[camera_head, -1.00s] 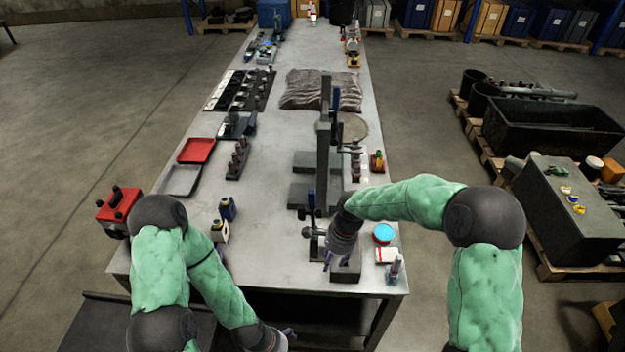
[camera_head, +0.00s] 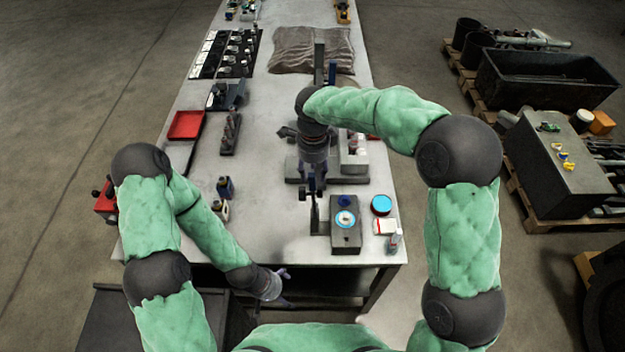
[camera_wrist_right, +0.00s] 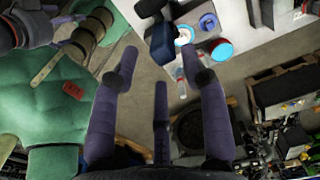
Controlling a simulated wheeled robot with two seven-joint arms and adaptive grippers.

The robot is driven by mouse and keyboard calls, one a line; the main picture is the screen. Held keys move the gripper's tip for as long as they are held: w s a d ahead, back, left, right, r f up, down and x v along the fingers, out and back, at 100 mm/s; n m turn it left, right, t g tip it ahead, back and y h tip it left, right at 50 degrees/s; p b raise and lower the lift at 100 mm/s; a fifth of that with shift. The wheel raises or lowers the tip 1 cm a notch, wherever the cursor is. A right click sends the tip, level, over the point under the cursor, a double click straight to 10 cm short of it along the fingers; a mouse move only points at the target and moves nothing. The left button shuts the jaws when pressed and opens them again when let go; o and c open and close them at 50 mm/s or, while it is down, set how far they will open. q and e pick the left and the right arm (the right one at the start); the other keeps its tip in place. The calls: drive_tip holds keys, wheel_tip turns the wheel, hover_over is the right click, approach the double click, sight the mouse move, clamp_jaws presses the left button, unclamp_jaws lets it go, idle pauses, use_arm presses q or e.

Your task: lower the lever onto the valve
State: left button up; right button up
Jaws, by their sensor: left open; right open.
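A tall dark upright bar (camera_head: 319,62) with a blue part beside it stands at the bench's middle right in the head view. I cannot tell for sure which part is the lever. A dark block (camera_head: 345,238) near the front edge carries a round white and blue piece (camera_head: 345,219), possibly the valve's place. My right gripper (camera_head: 312,180) is open, fingers down, beyond and left of this block; my arm hides part of the stand behind it. In the right wrist view its purple fingers (camera_wrist_right: 162,85) are spread and empty. My left gripper (camera_head: 281,287) is open, off the bench's front edge.
A cyan-topped tin (camera_head: 381,205), a white and red box (camera_head: 384,226) and a small bottle (camera_head: 395,241) stand right of the block. Small bottles (camera_head: 224,188) and a red tray (camera_head: 186,125) are left. The front left of the bench is mostly clear.

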sight(312, 181)
drive_tip(key=f, duration=0.3)
drive_tip(key=w+f, duration=0.1)
drive_tip(key=shift+a+f, duration=0.2)
drive_tip(key=shift+f, duration=0.15)
drive_tip(key=shift+s+d+f+p, duration=0.15)
drive_tip(key=shift+s+f+p, duration=0.15)
drive_tip(key=shift+f, duration=0.2)
drive_tip(key=shift+w+f, duration=0.2)
drive_tip(key=shift+f, duration=0.1)
drive_tip(key=shift+s+r, duration=0.15)
clamp_jaws()
